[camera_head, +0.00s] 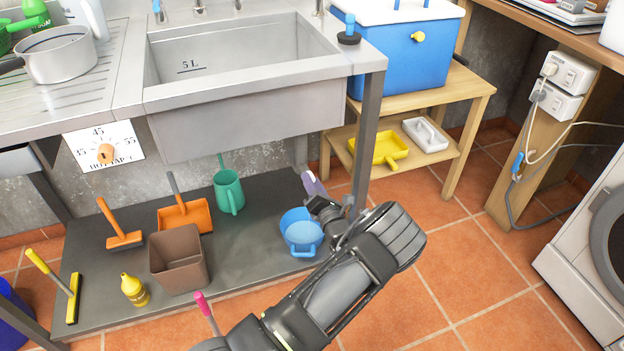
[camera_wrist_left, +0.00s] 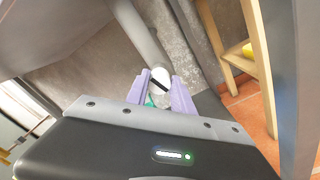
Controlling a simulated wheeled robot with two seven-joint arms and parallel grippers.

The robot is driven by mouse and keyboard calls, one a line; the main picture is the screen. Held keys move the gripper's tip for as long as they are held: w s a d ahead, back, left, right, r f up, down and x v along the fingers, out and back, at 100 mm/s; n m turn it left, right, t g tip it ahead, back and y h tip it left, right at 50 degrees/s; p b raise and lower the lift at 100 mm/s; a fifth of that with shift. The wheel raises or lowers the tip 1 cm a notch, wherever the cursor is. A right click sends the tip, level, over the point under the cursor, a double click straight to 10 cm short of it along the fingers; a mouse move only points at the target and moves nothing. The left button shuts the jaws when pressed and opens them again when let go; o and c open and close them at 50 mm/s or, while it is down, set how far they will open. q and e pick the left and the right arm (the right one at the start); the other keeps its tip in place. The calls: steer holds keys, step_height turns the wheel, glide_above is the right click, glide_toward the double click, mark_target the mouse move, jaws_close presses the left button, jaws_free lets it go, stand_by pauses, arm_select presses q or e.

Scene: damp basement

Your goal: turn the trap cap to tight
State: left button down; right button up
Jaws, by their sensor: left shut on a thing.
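The trap cap (camera_wrist_left: 161,79) is a white round piece with a dark diagonal stripe, seen in the left wrist view under the sink at the end of a grey pipe (camera_wrist_left: 137,32). My left gripper (camera_wrist_left: 163,97) has its two purple fingers on either side of the cap, shut on it. In the head view my left gripper (camera_head: 315,184) reaches under the sink's right end, beside the front leg. The cap is hidden there, and any tight mark on it cannot be made out. My right gripper is not in view.
The steel sink (camera_head: 238,118) hangs above, with its leg (camera_head: 365,140) close to the gripper. Below, a dark shelf (camera_head: 245,255) holds a blue bucket (camera_head: 300,235), green jug (camera_head: 229,191) and brown bin (camera_head: 179,258). A wooden stand (camera_head: 462,135) is right; open floor lies in front.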

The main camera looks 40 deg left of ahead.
arm_select(q)
steer(key=m+p, duration=0.1)
steer(key=m, duration=0.2)
steer(key=shift+f+m, duration=0.1)
steer(key=shift+m, duration=0.2)
stand_by(0.4)
steer(key=c, duration=1.1)
jaws_free()
steer(key=shift+d, duration=0.1)
steer(key=p+v, duration=0.1)
steer(key=v, duration=0.6)
steer(key=shift+s+d, duration=0.25)
steer(key=shift+d, duration=0.05)
